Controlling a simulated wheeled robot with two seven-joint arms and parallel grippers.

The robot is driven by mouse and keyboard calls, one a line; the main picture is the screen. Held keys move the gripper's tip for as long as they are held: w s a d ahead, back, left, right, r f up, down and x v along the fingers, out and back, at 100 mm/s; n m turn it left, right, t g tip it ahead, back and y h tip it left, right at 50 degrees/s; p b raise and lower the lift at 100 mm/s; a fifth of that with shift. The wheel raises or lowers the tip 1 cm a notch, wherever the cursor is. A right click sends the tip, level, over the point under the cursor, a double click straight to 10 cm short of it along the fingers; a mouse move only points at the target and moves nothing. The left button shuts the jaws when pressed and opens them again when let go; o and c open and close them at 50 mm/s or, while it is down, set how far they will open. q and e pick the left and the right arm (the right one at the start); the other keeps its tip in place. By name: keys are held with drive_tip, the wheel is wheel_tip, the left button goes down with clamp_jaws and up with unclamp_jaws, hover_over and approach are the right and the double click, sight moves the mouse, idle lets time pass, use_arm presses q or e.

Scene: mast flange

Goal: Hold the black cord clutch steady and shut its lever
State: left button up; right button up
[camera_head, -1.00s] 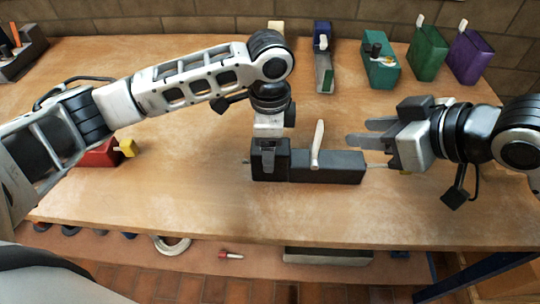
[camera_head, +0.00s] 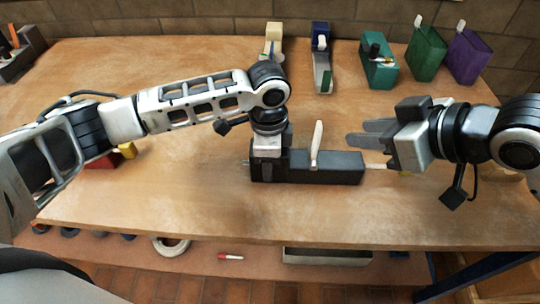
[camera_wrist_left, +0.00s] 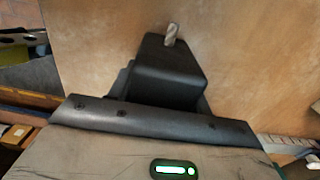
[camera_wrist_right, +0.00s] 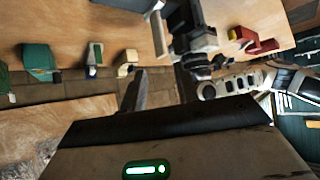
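The black cord clutch (camera_head: 330,168) lies lengthwise on the bench in the head view. Its cream lever (camera_head: 316,145) stands nearly upright, and a pale cord end shows at its right end. My left gripper (camera_head: 267,165) is down over the clutch's left end, its fingers mostly hidden against the dark body. The left wrist view shows the clutch (camera_wrist_left: 170,75) just beyond the palm; the grip is unclear. My right gripper (camera_head: 358,132) is open and empty, right of the lever and apart from it. The lever also shows in the right wrist view (camera_wrist_right: 158,35).
Blue (camera_head: 322,70), teal (camera_head: 379,70), green (camera_head: 426,55) and purple (camera_head: 467,57) devices stand along the back, with a cream one (camera_head: 274,42). A red device (camera_head: 103,160) is partly behind my left arm. The bench in front of the clutch is clear.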

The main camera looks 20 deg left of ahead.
sight(320, 125)
drive_tip(key=w+a+r+m+g+h, duration=0.1)
drive_tip(key=a+r+m+h, duration=0.2)
drive_tip(key=a+m+h, duration=0.5)
drive_tip(key=shift+m, duration=0.4)
drive_tip(key=x, duration=1.1)
drive_tip(key=shift+w+d+f, duration=0.2)
drive_tip(key=shift+d+f, duration=0.05)
drive_tip(key=shift+d, duration=0.1)
clamp_jaws()
